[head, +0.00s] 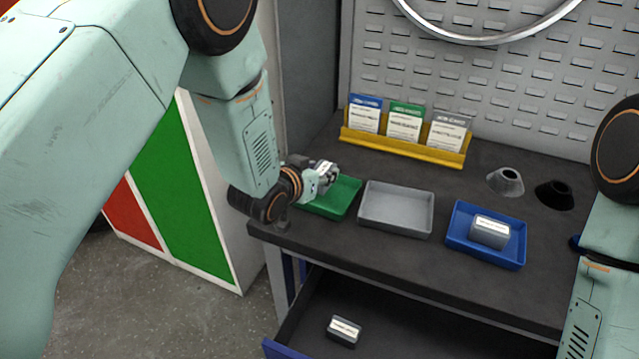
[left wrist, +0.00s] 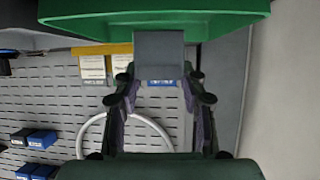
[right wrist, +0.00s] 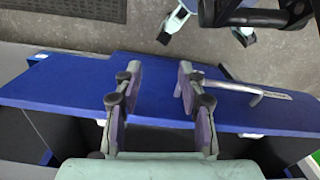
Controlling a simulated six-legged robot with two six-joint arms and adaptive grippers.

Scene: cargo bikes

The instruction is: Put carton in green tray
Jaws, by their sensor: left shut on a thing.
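My left gripper (head: 318,178) is over the left part of the green tray (head: 345,200), shut on a grey carton (left wrist: 158,52). In the left wrist view the carton sits between the fingertips, against the green tray's wall (left wrist: 230,22) in the picture. I cannot tell whether it touches the tray. A second carton with a white label (head: 490,231) lies in the blue tray (head: 487,259). A third carton (head: 344,330) lies in the open drawer. My right gripper (right wrist: 158,82) is open and empty over a blue drawer front, beside its handle; the head view does not show its fingers.
An empty grey tray (head: 396,209) stands between the green and blue trays. A yellow card holder (head: 403,147) stands behind them. A grey cone (head: 505,181) and a black cone (head: 554,194) stand at right. The open drawer (head: 400,318) juts out below the bench top.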

